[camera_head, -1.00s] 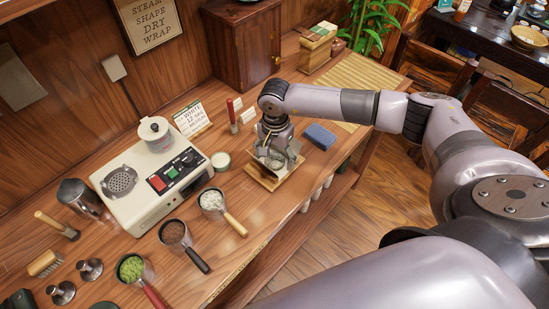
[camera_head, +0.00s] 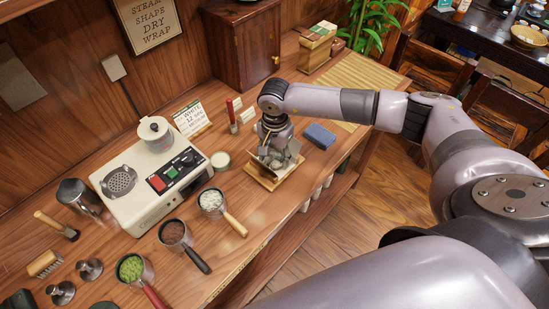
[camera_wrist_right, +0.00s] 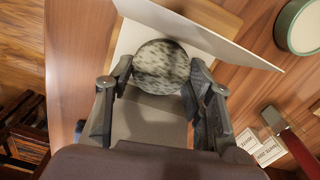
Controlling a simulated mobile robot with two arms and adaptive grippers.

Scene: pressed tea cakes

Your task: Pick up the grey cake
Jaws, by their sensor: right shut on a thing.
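The grey cake (camera_wrist_right: 166,64) is a round, mottled grey disc in the right wrist view. My right gripper (camera_wrist_right: 159,82) has its two fingers against opposite sides of the cake and is shut on it. In the head view my right gripper (camera_head: 274,158) is low over a small wooden tray (camera_head: 262,184) on the counter, and the gripper mostly hides the cake. A thin pale sheet (camera_wrist_right: 205,33) stands tilted just beyond the cake. I cannot tell whether the cake touches what is beneath it. My left gripper is not in view.
A blue block (camera_head: 320,136) lies right of the tray. A round tin (camera_head: 221,161) and a red-handled tool (camera_head: 232,118) stand to the left. Handled cups, including one with white contents (camera_head: 212,200), and a cream machine (camera_head: 152,182) are farther left. A bamboo mat (camera_head: 360,78) lies behind.

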